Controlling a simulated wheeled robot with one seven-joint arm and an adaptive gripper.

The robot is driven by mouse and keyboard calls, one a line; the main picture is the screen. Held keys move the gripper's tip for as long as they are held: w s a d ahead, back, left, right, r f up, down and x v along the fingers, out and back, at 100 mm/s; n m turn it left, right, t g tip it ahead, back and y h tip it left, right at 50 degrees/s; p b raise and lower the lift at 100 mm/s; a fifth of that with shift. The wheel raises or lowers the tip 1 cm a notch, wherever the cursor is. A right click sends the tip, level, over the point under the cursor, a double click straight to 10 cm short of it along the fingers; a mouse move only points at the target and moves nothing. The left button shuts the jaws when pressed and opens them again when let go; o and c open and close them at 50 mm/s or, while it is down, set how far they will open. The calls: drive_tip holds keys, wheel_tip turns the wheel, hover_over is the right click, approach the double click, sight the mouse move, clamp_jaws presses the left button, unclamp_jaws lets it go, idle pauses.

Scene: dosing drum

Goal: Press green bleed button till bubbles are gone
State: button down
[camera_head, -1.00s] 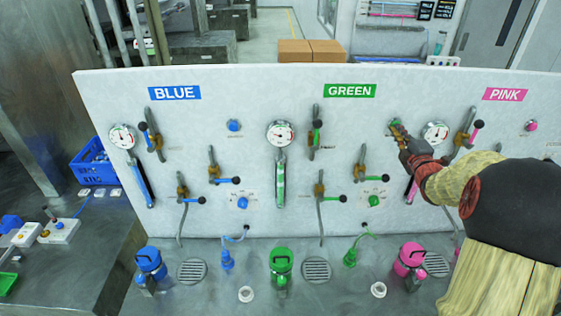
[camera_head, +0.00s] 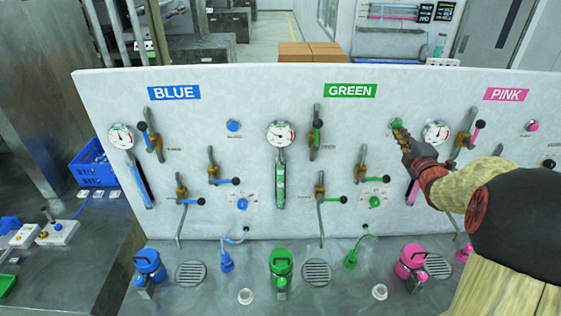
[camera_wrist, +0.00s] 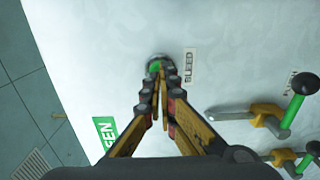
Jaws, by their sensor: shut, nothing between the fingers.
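The green bleed button (camera_wrist: 154,66) shows in the wrist view at the tips of my gripper, next to a label reading BLEED (camera_wrist: 188,65). My gripper (camera_wrist: 158,68) is shut and empty, with its fingertips at the button and partly covering it. I cannot tell how far the button is pressed. In the head view my gripper (camera_head: 398,128) is against the white panel, right of the GREEN sign (camera_head: 350,91). The green sight tube (camera_head: 280,185) hangs below a round gauge (camera_head: 281,134). Bubbles in it are too small to make out.
The upright panel (camera_head: 260,95) has blue, green and pink sections with several levered valves. A green-handled valve (camera_head: 365,172) sits below my gripper and a pink-handled one (camera_head: 469,133) to its right. Blue, green and pink pumps (camera_head: 282,262) stand on the bench.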

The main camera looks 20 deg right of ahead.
drive_tip(key=shift+w, duration=0.15)
drive_tip(key=shift+w+d+b, duration=0.1)
drive_tip(key=shift+w+b, duration=0.25)
drive_tip(key=shift+b, duration=0.1)
drive_tip(key=shift+w+d+b, duration=0.1)
drive_tip(key=shift+w+b, duration=0.2)
drive_tip(key=shift+w, duration=0.05)
drive_tip(key=shift+s, duration=0.1)
drive_tip(key=shift+b+v, duration=0.5)
drive_tip(key=shift+v, duration=0.35)
drive_tip(key=shift+b+x, duration=0.35)
drive_tip(key=shift+x, duration=0.6)
drive_tip(key=shift+s, duration=0.1)
drive_tip(key=shift+b+v, duration=0.45)
drive_tip(key=shift+v, duration=0.4)
